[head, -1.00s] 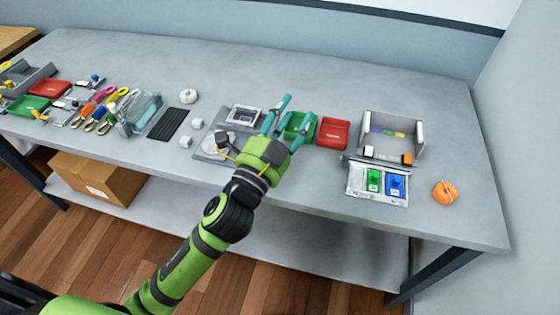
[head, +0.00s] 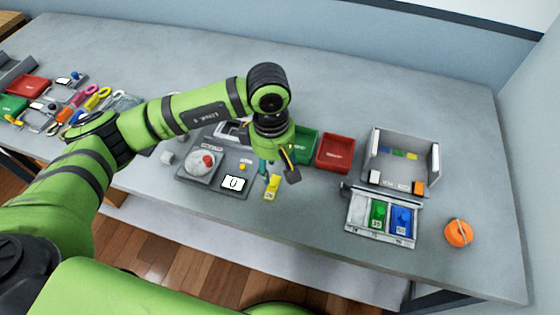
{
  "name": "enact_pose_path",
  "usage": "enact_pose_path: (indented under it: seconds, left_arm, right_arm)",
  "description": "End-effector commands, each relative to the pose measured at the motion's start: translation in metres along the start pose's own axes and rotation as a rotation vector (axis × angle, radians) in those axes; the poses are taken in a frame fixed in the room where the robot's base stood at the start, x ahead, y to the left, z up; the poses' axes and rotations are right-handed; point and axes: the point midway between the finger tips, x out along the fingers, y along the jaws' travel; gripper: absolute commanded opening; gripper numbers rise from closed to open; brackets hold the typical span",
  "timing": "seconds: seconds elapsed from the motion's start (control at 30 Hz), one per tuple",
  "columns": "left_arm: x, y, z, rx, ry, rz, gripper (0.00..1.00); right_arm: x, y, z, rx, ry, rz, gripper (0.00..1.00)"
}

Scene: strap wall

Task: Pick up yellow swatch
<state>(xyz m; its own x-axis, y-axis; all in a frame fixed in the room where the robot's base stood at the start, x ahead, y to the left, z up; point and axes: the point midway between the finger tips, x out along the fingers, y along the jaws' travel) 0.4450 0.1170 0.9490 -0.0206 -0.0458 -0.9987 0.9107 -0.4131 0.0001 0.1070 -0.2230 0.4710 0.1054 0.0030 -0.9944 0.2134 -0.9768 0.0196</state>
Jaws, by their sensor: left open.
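The yellow swatch (head: 271,188) lies on the grey table just right of a dark grey mat, with a small pale label at its near end. My left gripper (head: 278,172) points down above it, open, with its fingers near the swatch's far end. I cannot tell whether the fingers touch it. The gripper body hides some of the area behind the swatch. My right gripper is not in view.
A tray (head: 382,238) with a green swatch (head: 378,213) and a blue swatch (head: 401,219) stands to the right. Behind are a green bin (head: 306,146), a red bin (head: 335,153) and a grey open box (head: 376,176). An orange round object (head: 458,233) sits far right.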

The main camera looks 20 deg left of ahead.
Motion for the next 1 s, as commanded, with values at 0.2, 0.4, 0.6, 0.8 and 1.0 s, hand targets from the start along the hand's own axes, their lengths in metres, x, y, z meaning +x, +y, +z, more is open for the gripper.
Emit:
enact_pose_path:
  seconds: [0.2,0.4,0.6,0.8,1.0]
  left_arm:
    - [0.011,-0.002,-0.013,0.001,0.049,-0.018,0.46]
    - [0.035,0.000,-0.014,-0.001,0.046,-0.018,0.46]
    - [0.064,0.001,-0.016,0.000,0.045,-0.015,0.46]
    - [0.069,0.002,-0.016,0.002,0.045,-0.011,0.46]
    - [0.069,0.002,-0.016,0.001,0.044,-0.011,0.02]
  right_arm:
    - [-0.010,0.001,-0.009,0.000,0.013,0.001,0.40]
    - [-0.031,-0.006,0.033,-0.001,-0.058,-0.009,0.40]
    - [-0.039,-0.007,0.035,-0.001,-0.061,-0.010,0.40]
    - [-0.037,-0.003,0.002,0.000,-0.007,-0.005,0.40]
    - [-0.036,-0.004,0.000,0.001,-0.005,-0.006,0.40]
